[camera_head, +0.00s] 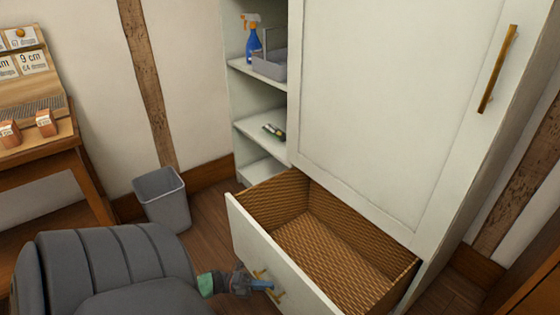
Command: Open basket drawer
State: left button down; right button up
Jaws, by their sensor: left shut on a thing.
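The basket drawer (246,222) is at the bottom of the white cabinet (375,110). It stands pulled well out, and its woven inside (325,250) shows empty. Its white front faces the lower left and carries brass handle parts (278,295). My left gripper (268,285) is at the drawer front, shut on the brass handle. The gripper hides part of the handle. My left arm comes in from the lower left. My right gripper is not in view.
A grey bin (163,199) stands on the floor left of the drawer. A wooden desk (40,150) is at the far left. Open shelves (262,73) beside the cabinet door hold a blue spray bottle (252,46) and a grey caddy (272,65). Some wooden floor between bin and drawer is clear.

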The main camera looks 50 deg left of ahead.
pick_arm(q)
jog(key=shift+s+a, duration=0.1)
jog(key=shift+s, duration=1.25)
jog(key=c, duration=1.5)
grip_release()
jog(key=v, duration=0.7)
jog(key=shift+s+a+f+p, duration=0.1)
jog(key=shift+s+a+p, duration=0.1)
jog(key=shift+a+p, duration=0.2)
